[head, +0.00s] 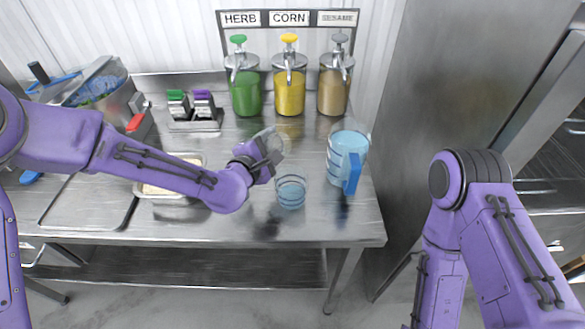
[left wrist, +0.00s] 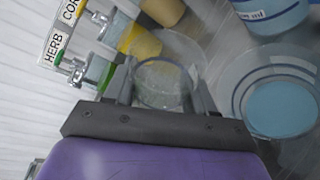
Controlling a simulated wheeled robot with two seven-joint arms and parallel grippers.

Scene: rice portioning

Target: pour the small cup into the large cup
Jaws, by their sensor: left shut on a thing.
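My left gripper (head: 266,154) is shut on the small clear cup (head: 275,141), above the counter. In the left wrist view the small cup (left wrist: 163,84) sits between the two fingers; I cannot tell what is in it. The large clear cup (head: 291,192) stands upright on the counter, just right of and nearer than my left gripper, with pale blue contents. It also shows at the right of the left wrist view (left wrist: 280,105), apart from the held cup. Of my right arm only links show; its gripper is out of view.
A blue measuring jug (head: 347,155) stands right of the large cup. Green, yellow and tan pump jars (head: 289,92) stand behind, under HERB, CORN and SESAME signs. A metal pan (head: 170,190) and flat tray (head: 88,203) lie left. The counter's front right is clear.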

